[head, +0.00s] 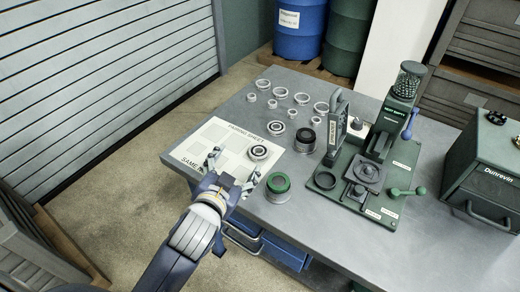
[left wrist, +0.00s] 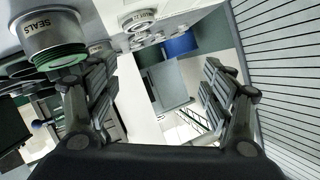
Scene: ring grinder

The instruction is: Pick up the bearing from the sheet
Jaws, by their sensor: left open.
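The bearing (head: 259,152), a metal ring with a dark inner band, lies on the right part of the white pairing sheet (head: 232,129). A ring that seems to be this bearing shows near the top of the left wrist view (left wrist: 138,20). My left gripper (head: 234,165) is open and empty over the front edge of the sheet, to the left of and nearer than the bearing, not touching it. In the left wrist view its two fingers (left wrist: 160,100) are spread wide with nothing between them. My right gripper is not in view.
A green-topped seals can (head: 278,183) stands close to the right of the left gripper; it also shows in the left wrist view (left wrist: 52,38). A dark can (head: 305,140) and a green press (head: 365,175) stand further right. Several loose rings (head: 280,92) lie behind the sheet.

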